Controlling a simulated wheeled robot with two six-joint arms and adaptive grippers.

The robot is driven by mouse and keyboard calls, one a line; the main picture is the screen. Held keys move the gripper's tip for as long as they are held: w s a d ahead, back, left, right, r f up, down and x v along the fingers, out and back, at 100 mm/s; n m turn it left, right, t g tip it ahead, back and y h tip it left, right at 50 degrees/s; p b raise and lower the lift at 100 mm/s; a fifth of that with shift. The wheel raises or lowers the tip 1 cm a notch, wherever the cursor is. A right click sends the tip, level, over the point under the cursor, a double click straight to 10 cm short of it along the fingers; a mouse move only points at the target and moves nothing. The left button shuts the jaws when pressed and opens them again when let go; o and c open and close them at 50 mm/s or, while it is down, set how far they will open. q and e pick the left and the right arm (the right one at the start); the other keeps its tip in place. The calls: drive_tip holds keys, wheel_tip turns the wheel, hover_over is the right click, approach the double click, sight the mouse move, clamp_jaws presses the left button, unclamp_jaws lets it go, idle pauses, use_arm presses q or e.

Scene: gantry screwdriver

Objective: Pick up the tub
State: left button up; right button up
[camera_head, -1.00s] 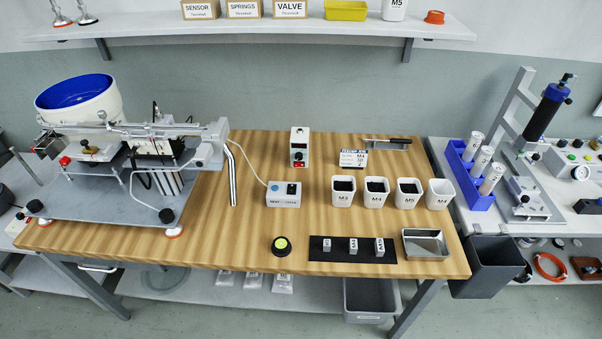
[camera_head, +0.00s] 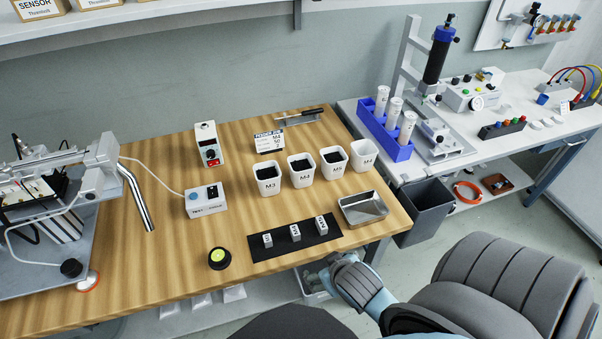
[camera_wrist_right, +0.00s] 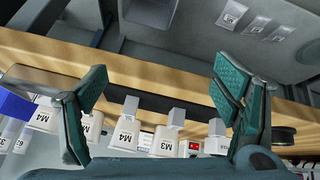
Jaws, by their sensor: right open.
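White square tubs stand in a row on the wooden table. One is marked M3 (camera_head: 267,179), then M4 (camera_head: 301,170) and M5 (camera_head: 334,159), all with dark contents. At the right end is another M4 tub (camera_head: 364,155) that looks empty. Tubs also show upside down in the right wrist view, including M3 (camera_wrist_right: 166,143) and an M4 (camera_wrist_right: 42,119). My right gripper (camera_head: 322,280) is at the table's front edge, well short of the tubs. In the right wrist view its fingers (camera_wrist_right: 162,84) are apart with nothing held. My left gripper is out of view.
A black mat (camera_head: 270,247) with three small blocks and a metal tray (camera_head: 362,208) lie between the front edge and the tubs. A dark bin (camera_head: 425,210) hangs at the table's right side.

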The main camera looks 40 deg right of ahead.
drive_tip(key=w+d+r+m+t+h, duration=0.1)
drive_tip(key=w+d+r+t, duration=0.35)
drive_tip(key=w, duration=0.35)
drive_tip(key=w+d+r+m+t+h, duration=0.1)
drive_tip(key=w+d+r+m+t, duration=0.15)
drive_tip(key=w+d+r, duration=0.4)
drive_tip(key=b, duration=0.2)
approach(298, 158)
drive_tip(key=shift+w+a+f+n+t, duration=0.1)
drive_tip(key=shift+w+f+n+t, duration=0.35)
drive_tip(key=shift+w+f, duration=0.2)
drive_tip(key=x, duration=0.5)
drive_tip(key=shift+s+d+b, duration=0.2)
drive_tip(key=shift+d+b, duration=0.15)
drive_tip(key=shift+d, duration=0.05)
drive_tip(key=shift+w+f, duration=0.1)
drive_tip(key=shift+w, duration=0.15)
drive_tip(key=c, duration=1.4)
